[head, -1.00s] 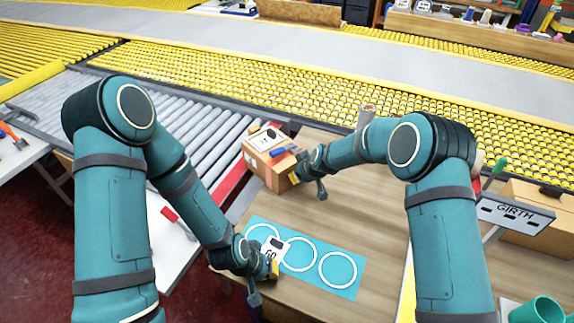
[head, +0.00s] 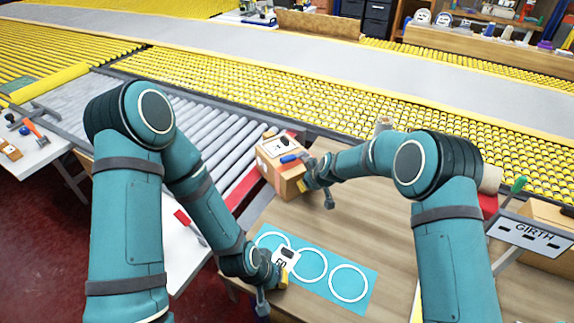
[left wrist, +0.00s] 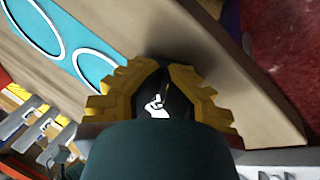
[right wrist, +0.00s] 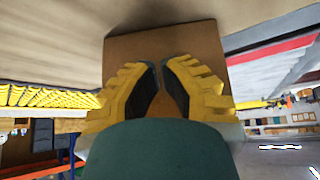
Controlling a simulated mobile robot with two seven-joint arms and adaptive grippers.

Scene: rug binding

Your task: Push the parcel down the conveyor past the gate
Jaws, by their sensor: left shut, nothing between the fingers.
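The parcel (head: 281,168) is a brown cardboard box with a white label and a blue item on top. It sits at the wooden table's left edge, by the end of the grey roller conveyor (head: 207,124). My right gripper (head: 312,178) is shut at the parcel's right side; its fingertips point at the cardboard face (right wrist: 160,43) in the right wrist view. Contact is unclear. My left gripper (head: 272,276) is shut and empty over the near-left corner of the blue mat (head: 330,280), beside a small white card (head: 286,257). I cannot make out a gate.
A red strip (head: 243,188) runs beside the rollers near the parcel. Yellow roller beds (head: 300,95) lie beyond the table. A white side table (head: 35,150) with tools stands at left. A GIRTH sign (head: 530,233) stands at right. The table's middle (head: 370,215) is clear.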

